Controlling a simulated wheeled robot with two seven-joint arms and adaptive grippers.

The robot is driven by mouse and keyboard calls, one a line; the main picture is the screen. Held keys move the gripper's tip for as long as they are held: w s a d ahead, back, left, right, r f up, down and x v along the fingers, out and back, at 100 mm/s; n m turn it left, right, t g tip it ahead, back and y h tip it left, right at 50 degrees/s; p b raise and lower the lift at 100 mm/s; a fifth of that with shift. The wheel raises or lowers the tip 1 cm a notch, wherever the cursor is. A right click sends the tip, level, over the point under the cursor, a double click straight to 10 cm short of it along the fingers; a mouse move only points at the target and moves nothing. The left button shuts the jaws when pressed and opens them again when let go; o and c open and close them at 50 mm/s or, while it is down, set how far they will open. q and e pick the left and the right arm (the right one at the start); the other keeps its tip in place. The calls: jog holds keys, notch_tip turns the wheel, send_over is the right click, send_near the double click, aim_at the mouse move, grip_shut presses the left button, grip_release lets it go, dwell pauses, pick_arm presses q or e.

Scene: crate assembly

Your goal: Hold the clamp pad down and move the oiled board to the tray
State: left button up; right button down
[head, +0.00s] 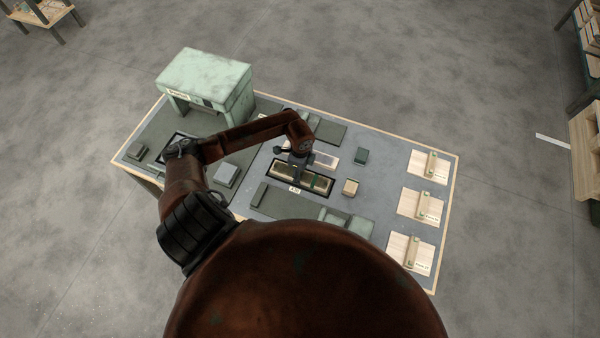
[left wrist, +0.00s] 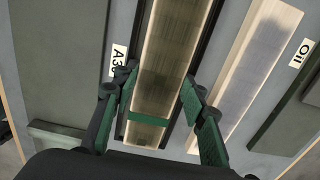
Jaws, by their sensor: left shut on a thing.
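My left gripper (head: 299,178) reaches down over a black tray (head: 272,181) in the middle of the table. In the left wrist view its green-padded fingers (left wrist: 156,97) are shut across a long wooden board (left wrist: 170,45) that lies in the tray. A green band crosses this board near the fingers. A label beginning "A3" stands beside the tray. A second pale board (left wrist: 255,60) with a dark, oily-looking patch lies parallel to it, near an "Oil" label. I cannot tell which piece is the clamp pad. My right gripper is not in view.
A pale green housing (head: 206,77) stands at the table's back left. Three light wooden plates (head: 420,205) with strips line the right side. Shelves stand farther off.

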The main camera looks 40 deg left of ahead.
pick_arm(q)
jog(key=o, duration=1.3)
jog(key=shift+r+p, duration=3.45)
jog(key=shift+r, duration=0.6)
